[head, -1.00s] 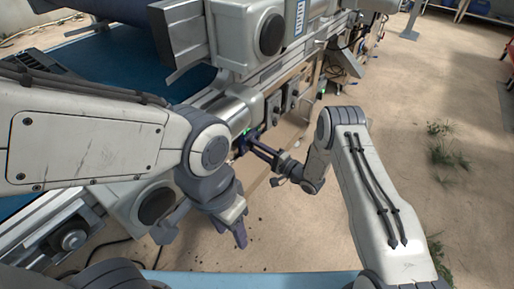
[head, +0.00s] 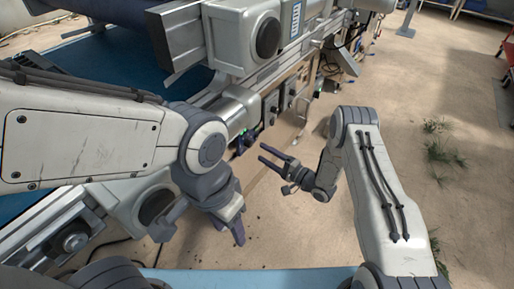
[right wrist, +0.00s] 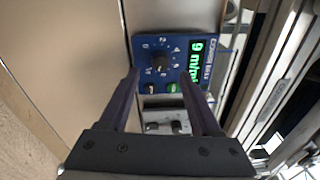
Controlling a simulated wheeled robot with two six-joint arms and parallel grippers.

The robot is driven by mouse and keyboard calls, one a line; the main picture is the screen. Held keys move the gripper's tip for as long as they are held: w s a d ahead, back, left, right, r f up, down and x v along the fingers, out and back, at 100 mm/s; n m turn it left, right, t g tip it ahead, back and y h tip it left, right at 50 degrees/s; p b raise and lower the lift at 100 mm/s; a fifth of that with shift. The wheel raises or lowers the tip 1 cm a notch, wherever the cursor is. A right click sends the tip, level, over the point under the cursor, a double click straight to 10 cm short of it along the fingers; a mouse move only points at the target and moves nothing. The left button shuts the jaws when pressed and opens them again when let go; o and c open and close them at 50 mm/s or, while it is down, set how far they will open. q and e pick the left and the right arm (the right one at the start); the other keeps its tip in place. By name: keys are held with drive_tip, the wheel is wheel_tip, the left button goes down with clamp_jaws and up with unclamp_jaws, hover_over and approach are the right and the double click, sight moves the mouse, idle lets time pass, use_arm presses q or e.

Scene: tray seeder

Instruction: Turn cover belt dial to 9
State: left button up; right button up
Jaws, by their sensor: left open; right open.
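The cover belt panel (right wrist: 141,73) is a small blue box with a round black dial (right wrist: 159,63) ringed by white marks. Its green display (right wrist: 196,58) reads 9 m/min. In the head view the panel (head: 243,143) is small on the machine's side, and its dial is too small to make out. My right gripper (head: 262,153) is open and empty, apart from the panel on its right. In the right wrist view its fingers (right wrist: 159,73) frame the dial from either side without holding it. My left gripper (head: 203,228) is open and empty, lower in the head view.
Grey boxes with dark knobs (right wrist: 180,127) lie beyond the panel. The conveyor machine (head: 228,50) fills the upper left.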

drive_tip(key=v, duration=0.5)
drive_tip(key=shift+s+d+p, duration=0.1)
drive_tip(key=shift+s+p, duration=0.05)
drive_tip(key=shift+p, duration=0.15)
